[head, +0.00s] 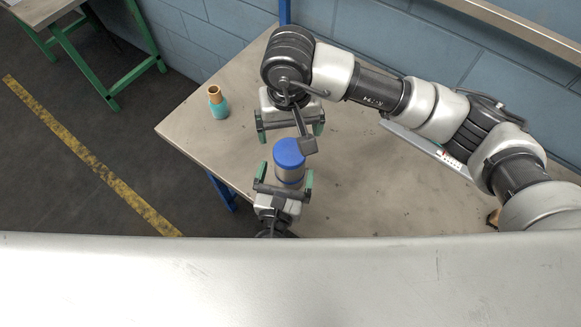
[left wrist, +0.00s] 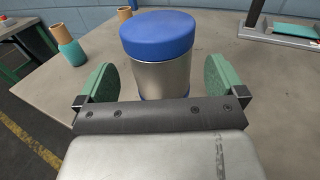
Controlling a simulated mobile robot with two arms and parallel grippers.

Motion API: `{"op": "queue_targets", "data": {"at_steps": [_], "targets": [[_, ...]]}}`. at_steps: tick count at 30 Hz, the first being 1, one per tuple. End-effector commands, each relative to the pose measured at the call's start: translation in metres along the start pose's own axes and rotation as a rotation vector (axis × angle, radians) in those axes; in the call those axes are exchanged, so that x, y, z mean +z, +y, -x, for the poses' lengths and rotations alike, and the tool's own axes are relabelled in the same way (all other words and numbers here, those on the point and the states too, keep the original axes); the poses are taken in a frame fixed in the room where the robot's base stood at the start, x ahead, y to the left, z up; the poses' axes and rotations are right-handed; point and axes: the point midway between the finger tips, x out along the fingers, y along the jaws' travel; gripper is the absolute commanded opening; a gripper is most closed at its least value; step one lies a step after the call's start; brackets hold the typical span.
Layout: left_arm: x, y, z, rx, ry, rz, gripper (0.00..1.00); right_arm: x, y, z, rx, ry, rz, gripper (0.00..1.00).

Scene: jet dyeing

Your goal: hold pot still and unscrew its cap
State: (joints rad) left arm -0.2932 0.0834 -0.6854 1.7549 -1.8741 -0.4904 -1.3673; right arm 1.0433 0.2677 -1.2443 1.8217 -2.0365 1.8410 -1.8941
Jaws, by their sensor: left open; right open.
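The pot (head: 289,177) is a metal cylinder with a blue cap (head: 288,152). It stands upright on the table, and the cap sits on top of it. It also shows in the left wrist view, with its steel body (left wrist: 163,78) just beyond and between the green fingers. My left gripper (head: 283,180) is open at the near side of the pot; contact cannot be told. My right gripper (head: 289,128) is open, pointing down behind the cap in the head view and apart from it. The pot's lower part is partly hidden by my left gripper.
A green-framed bench (head: 100,60) is at the upper left. A blue block wall (head: 240,25) rises behind.

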Motion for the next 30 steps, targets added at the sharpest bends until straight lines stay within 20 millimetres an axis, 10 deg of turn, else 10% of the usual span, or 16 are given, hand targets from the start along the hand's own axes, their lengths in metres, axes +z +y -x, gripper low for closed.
{"op": "queue_targets", "data": {"at_steps": [19, 30], "targets": [[0.0, 0.0, -0.04, -0.001, 0.001, 0.001, 0.98, 0.0, 0.0, 0.0, 0.0, 0.0, 0.0, 0.96], [0.0, 0.0, -0.039, -0.001, 0.001, 0.001, 0.43, 0.0, 0.0, 0.0, 0.0, 0.0, 0.0, 0.96]]}}
